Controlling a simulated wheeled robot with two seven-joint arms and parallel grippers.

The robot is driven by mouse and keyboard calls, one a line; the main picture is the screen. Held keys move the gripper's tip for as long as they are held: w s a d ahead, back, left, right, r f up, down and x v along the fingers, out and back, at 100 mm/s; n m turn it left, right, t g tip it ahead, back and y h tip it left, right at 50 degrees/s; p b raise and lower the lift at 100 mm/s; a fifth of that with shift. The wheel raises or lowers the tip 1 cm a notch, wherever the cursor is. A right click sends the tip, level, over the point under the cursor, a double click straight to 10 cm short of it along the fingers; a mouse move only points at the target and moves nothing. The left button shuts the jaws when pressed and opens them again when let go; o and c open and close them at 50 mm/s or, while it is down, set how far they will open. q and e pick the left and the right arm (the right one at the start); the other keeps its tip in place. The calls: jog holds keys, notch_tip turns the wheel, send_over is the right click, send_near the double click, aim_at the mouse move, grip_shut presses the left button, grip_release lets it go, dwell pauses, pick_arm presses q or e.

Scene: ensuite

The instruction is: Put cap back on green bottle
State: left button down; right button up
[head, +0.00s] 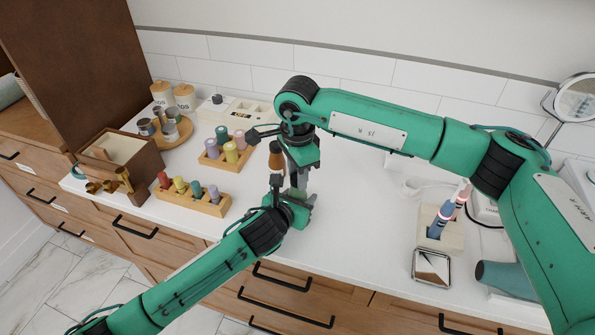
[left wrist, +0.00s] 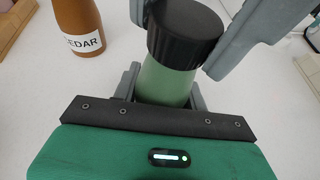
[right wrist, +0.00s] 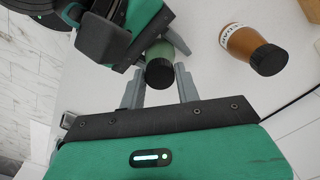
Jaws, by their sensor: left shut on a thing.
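The green bottle (left wrist: 165,82) stands upright in my left gripper (left wrist: 160,85), which is shut on its body. A black cap (left wrist: 183,38) sits on top of the bottle, and it also shows in the right wrist view (right wrist: 160,73). My right gripper (right wrist: 160,78) is above, with one finger on each side of the cap. A slim gap shows beside the cap, so these fingers look open. In the head view the two grippers, right (head: 298,178) over left (head: 293,203), meet at the counter and mostly hide the green bottle.
A brown bottle labelled CEDAR (head: 276,160) with a black cap stands close beside the grippers. Wooden peg blocks (head: 205,205) and a wooden box (head: 122,160) lie left. A holder with brushes (head: 442,228) stands right. The counter's front edge is close to my left arm.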

jog(key=c, duration=0.6)
jog(key=o, duration=1.2)
jog(key=shift+c, duration=0.2)
notch_tip(320, 180, up, 12)
pick_arm(q)
jog(key=c, duration=0.7)
grip_release()
